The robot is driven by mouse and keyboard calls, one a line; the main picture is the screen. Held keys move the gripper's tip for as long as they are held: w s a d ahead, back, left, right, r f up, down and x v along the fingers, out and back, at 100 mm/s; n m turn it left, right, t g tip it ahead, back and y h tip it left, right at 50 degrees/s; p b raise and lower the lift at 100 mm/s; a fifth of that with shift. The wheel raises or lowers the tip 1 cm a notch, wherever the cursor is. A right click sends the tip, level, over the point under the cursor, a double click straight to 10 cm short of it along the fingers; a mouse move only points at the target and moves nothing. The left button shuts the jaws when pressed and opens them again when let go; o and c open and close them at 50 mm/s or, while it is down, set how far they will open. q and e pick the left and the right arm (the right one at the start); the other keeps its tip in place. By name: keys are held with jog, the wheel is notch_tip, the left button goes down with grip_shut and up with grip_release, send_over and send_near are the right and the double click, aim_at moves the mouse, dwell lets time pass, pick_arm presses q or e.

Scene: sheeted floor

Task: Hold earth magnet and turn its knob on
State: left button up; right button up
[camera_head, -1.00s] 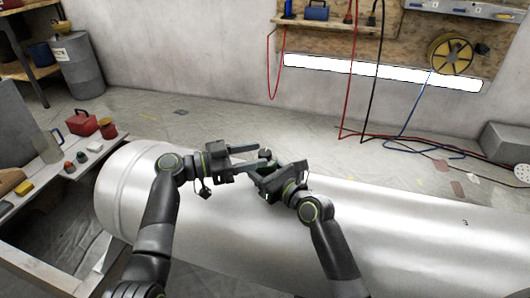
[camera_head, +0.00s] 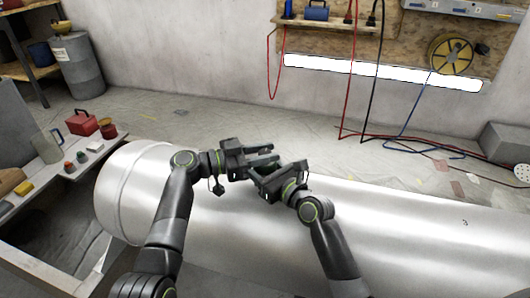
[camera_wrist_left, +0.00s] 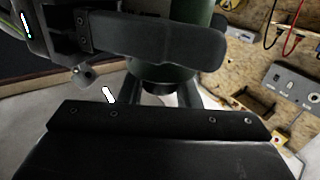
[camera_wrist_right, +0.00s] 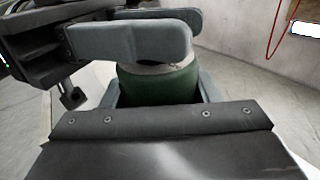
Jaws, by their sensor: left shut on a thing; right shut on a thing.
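The earth magnet appears as a dark green cylinder in the left wrist view (camera_wrist_left: 172,72). It also shows in the right wrist view (camera_wrist_right: 160,86), with a greyish end partly behind a finger. My left gripper (camera_head: 268,157) is shut on the magnet, and its finger crosses the green body in the left wrist view. My right gripper (camera_head: 268,174) is shut on the magnet close beside the left one. In the head view the jaws mostly hide the magnet. The knob cannot be told apart clearly.
A large pale metal cylinder (camera_head: 400,225) lies below both arms. A bench (camera_head: 75,190) at left holds a red box (camera_head: 82,123), a jug (camera_head: 47,146) and small items. Cables and a yellow reel (camera_head: 451,54) hang at the back wall. The floor behind the cylinder is mostly clear.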

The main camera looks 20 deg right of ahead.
pick_arm(q)
jog(key=shift+g, duration=0.3)
jog(key=shift+f+m+g, duration=0.1)
jog(key=shift+m+g, duration=0.9)
jog(key=shift+g, duration=0.3)
jog(key=shift+m+g+y, duration=0.3)
jog(key=shift+m+g, duration=0.2)
jog(key=shift+g, duration=0.2)
jog(key=o, duration=1)
jog(key=shift+c, duration=0.2)
jog(key=v, duration=1.2)
